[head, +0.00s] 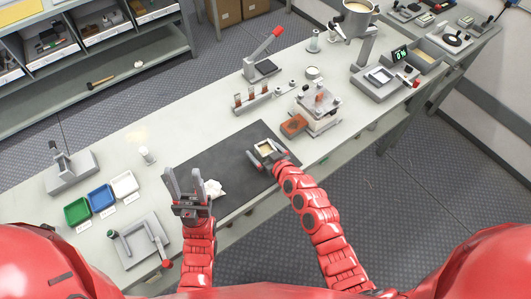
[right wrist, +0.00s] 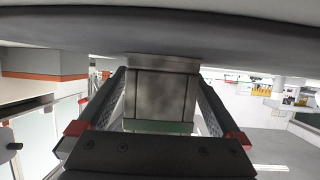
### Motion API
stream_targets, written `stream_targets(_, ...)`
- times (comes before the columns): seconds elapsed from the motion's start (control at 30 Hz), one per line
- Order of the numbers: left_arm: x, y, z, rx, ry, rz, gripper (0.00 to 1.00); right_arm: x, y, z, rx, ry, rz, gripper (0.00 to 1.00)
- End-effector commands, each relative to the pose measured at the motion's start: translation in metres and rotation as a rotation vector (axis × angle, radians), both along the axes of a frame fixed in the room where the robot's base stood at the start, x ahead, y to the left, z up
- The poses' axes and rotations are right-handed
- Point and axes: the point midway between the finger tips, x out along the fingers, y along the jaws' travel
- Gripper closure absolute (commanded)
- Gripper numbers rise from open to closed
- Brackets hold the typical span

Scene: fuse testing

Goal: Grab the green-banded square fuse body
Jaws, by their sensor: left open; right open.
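The square fuse body (right wrist: 162,90) is a grey block with a green band along its near edge in the right wrist view. In the head view it shows as a small cream-topped square (head: 266,148) on the dark mat (head: 232,160). My right gripper (head: 267,153) is open, with its fingers on either side of the fuse body; I cannot tell whether they touch it. My left gripper (head: 184,178) is open and empty above the left part of the mat.
A crumpled white cloth (head: 216,189) lies on the mat beside my left gripper. Green (head: 78,211), blue (head: 101,198) and white (head: 124,185) trays stand to the left. A tube rack (head: 252,102) and a device with an orange-brown block (head: 293,125) stand beyond the mat.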

Motion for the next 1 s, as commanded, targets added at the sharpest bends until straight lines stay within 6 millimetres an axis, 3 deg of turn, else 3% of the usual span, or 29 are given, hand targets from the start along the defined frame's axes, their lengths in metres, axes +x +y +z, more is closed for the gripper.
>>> stream_targets(0.27,0.0,-0.0001,-0.001,0.0,0.0,0.0,0.5,0.0047,0.0026,-0.0026,0.0,0.0,-0.001,0.0)
stream_targets(0.8,-0.0001,0.0,-0.001,0.0,0.0,0.0,0.5,0.0047,0.0024,-0.0024,0.0,0.0,-0.001,0.97)
stream_targets(1.0,0.0,0.0,-0.0009,0.0,0.0,0.0,0.5,0.0048,0.0026,-0.002,0.0,-0.001,-0.001,1.0)
